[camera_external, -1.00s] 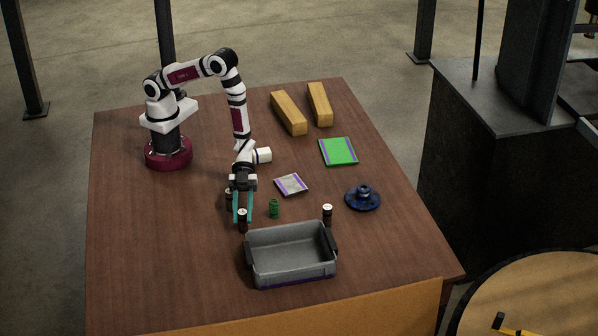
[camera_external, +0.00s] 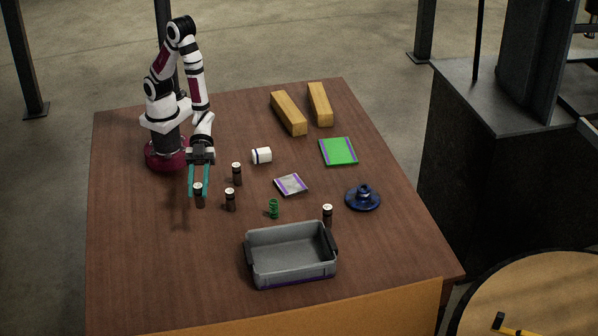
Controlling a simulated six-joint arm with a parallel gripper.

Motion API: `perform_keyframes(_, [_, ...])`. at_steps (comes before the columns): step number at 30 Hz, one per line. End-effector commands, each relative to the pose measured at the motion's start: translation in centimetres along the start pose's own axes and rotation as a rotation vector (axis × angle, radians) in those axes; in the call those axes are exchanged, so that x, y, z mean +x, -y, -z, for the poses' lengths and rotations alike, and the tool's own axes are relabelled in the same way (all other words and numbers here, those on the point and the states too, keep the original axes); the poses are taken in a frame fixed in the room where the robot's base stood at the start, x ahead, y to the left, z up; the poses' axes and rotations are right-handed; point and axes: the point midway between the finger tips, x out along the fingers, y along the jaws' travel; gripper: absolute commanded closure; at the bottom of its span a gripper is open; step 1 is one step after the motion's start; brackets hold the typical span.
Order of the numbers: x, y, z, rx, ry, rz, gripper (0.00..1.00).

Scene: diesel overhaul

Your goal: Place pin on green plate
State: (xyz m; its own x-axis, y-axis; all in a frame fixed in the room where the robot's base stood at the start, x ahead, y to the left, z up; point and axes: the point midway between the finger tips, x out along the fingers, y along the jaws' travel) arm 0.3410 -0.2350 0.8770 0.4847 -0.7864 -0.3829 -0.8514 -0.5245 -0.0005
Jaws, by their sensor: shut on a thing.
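The green plate (camera_external: 338,148) lies flat at the right, with purple strips along its sides and nothing on it. A short white cylinder (camera_external: 262,156) lies on its side left of the plate and may be the pin. My gripper (camera_external: 198,183), with teal fingers, is left of that cylinder and points down. It is shut on a dark cylinder with a pale top (camera_external: 199,198), which is upright; I cannot tell whether it touches the table. Similar dark cylinders stand nearby (camera_external: 237,174), in front (camera_external: 230,200) and farther right (camera_external: 327,214).
A grey bin (camera_external: 262,274) stands at the front. A green spring (camera_external: 273,208), a small grey plate with purple edges (camera_external: 291,184) and a blue flanged part (camera_external: 362,198) lie mid-table. Two wooden blocks (camera_external: 288,113) (camera_external: 320,104) are at the back. The left front is clear.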

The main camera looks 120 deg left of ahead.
Motion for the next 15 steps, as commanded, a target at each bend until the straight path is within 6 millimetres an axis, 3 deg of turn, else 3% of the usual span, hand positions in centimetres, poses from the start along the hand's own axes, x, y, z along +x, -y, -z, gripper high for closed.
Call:
perform_keyframes(4, [-0.1, 0.5, 0.1, -0.009, -0.001, 0.021, 1.00])
perform_keyframes(7, [-0.2, 3.0, 0.2, -0.037, -0.002, 0.092, 1.00])
perform_keyframes(11, [-1.2, 8.5, 0.0, -0.104, -0.003, 0.254, 1.00])
perform_keyframes(15, [-3.8, 15.7, -0.7, -0.197, -0.003, 0.478, 1.00])
